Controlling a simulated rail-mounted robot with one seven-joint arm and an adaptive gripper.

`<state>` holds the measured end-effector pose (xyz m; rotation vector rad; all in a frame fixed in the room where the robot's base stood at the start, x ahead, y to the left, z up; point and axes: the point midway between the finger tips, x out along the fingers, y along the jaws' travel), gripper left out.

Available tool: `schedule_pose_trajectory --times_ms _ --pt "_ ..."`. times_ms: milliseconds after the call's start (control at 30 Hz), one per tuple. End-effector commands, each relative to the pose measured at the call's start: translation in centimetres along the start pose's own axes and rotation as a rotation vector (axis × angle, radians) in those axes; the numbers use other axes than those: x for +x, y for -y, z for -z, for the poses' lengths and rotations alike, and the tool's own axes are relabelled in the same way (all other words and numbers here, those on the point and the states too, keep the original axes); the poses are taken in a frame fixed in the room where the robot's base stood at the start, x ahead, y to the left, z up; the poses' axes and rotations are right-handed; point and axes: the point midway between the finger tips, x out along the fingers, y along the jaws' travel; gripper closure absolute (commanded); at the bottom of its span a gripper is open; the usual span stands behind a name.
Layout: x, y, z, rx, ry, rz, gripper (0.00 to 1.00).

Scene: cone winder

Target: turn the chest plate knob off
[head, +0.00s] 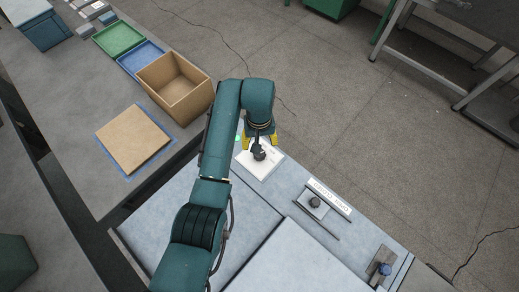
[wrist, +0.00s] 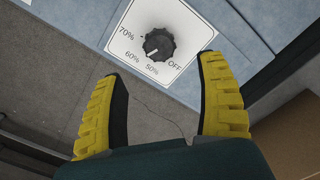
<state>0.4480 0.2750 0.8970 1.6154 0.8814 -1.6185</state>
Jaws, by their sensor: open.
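A black ribbed knob (wrist: 159,44) sits on a white square plate (wrist: 190,25) printed with 70%, 60%, 50% and OFF. Its white pointer line faces lower left in the wrist view, toward the 60% and 50% marks and away from OFF. In the head view the knob (head: 259,153) and plate (head: 261,169) lie under the end of my arm. My gripper (wrist: 162,68) is open and empty, its yellow fingers apart with the knob beyond their tips. In the head view my gripper (head: 260,142) is just over the plate and partly covers it.
A second dark knob (head: 315,202) sits beside a white label strip (head: 329,196) to the right. A blue knob (head: 384,268) is at lower right. An open cardboard box (head: 190,98) stands left of my arm, near a flat brown board (head: 133,139).

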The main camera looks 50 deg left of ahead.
Motion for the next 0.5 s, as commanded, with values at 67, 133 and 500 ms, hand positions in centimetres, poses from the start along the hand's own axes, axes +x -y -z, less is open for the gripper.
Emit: schedule_pose_trajectory --times_ms 67,133,500 --pt "2.4 0.0 -0.1 0.001 0.002 0.001 0.27" --pt "4.1 0.0 -0.1 0.001 0.003 0.001 0.27" --pt "8.4 -0.1 0.0 0.001 -0.002 -0.001 0.27"
